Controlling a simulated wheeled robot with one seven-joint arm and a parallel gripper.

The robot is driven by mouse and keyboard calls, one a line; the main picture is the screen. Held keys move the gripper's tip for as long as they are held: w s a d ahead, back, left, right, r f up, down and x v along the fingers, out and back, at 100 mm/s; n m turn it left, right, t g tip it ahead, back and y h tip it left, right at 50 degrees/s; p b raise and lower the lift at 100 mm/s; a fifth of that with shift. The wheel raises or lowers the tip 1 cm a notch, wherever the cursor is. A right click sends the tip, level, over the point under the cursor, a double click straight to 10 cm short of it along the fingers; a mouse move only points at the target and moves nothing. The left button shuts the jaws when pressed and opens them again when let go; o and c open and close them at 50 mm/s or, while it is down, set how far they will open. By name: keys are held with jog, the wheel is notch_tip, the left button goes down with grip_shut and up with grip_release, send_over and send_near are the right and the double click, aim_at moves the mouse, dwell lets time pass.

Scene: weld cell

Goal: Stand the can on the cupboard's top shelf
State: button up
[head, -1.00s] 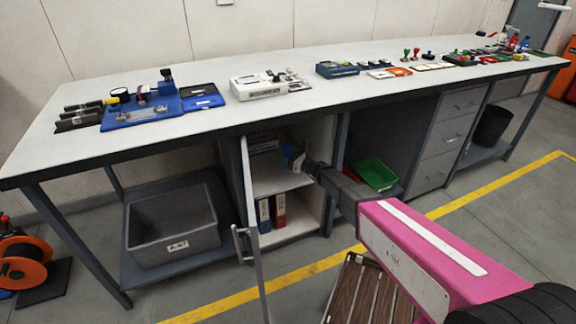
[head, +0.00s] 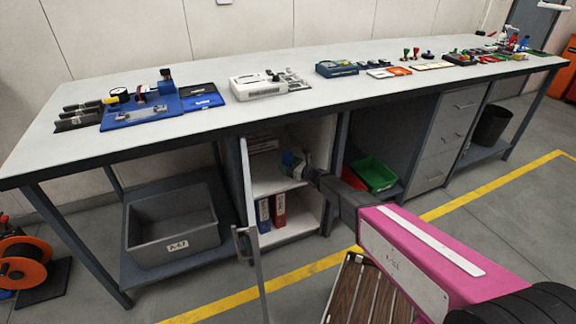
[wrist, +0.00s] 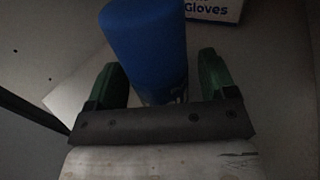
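The can is a blue cylinder (wrist: 148,50), seen between the two green fingers of my gripper (wrist: 162,82) in the wrist view. The fingers are spread wide, with a narrow gap at the can's right side; contact on the left cannot be told. The can's lower end is hidden behind the gripper's dark bar. In the head view my gripper (head: 298,166) is inside the open cupboard, just above its top shelf (head: 268,187). A small blue part of the can (head: 288,158) shows there. Whether its base rests on the shelf is hidden.
A gloves box (wrist: 213,9) stands behind the can. Blue (head: 264,213) and red (head: 279,209) binders stand on the lower level. The cupboard door (head: 250,245) is open toward me. A grey bin (head: 172,228) and green bin (head: 376,173) flank the cupboard under the workbench (head: 330,98).

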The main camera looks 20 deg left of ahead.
jog(key=shift+r, duration=0.2)
jog(key=s+d, duration=0.2)
jog(key=d, duration=0.9)
jog(key=shift+d, duration=0.4)
jog(key=s+d+r+n+g+h, duration=0.1)
jog(key=s+d+n+h, duration=0.3)
jog(key=d, duration=1.2)
jog(key=s+d+r+n+g+h, duration=0.1)
jog(key=s+d+r+n+h, duration=0.2)
jog(key=d+n+h, duration=0.5)
jog(key=s+d+r+n+g+h, duration=0.1)
jog(key=s+d+n+h, duration=0.4)
jog(key=d, duration=2.1)
jog(key=r+n, duration=0.1)
jog(key=n, duration=0.2)
jog(key=shift+s+d+r+h, duration=0.2)
jog(key=shift+s+r+h, duration=0.1)
jog(key=shift+h, duration=0.1)
